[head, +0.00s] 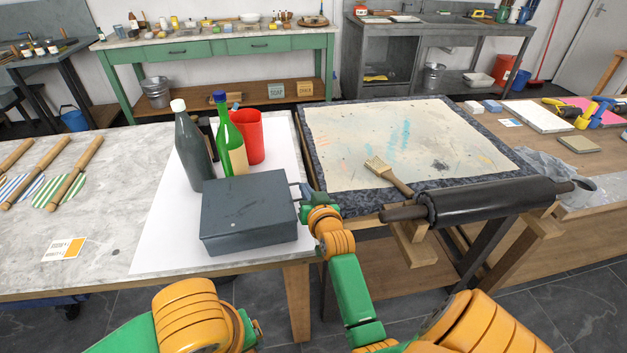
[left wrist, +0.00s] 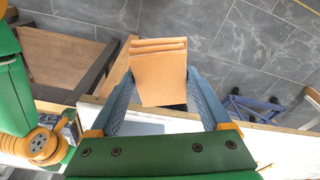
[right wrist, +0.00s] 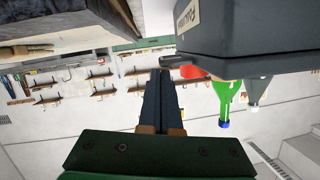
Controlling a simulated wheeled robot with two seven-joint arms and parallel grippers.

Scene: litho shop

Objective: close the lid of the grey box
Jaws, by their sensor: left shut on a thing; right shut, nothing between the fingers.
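The grey box (head: 250,205) sits on the white sheet near the table's front right corner. Its lid looks down flat over the top; I cannot tell whether a thin gap is left. In the right wrist view the box (right wrist: 250,28) hangs at the upper right, upside down in the picture. My right gripper (head: 299,190) is shut and empty at the box's right side, its fingertips partly hidden in the head view. The fingers (right wrist: 160,78) show shut together in the right wrist view. My left gripper (left wrist: 158,100) is shut on a brown folded block (left wrist: 160,72), away from the box.
A dark grey bottle (head: 193,148), a green bottle (head: 231,140) and a red cup (head: 249,135) stand close behind the box. To the right are a stone slab (head: 440,120), a brush (head: 388,175) and a black roller (head: 490,203). The white sheet's left part is clear.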

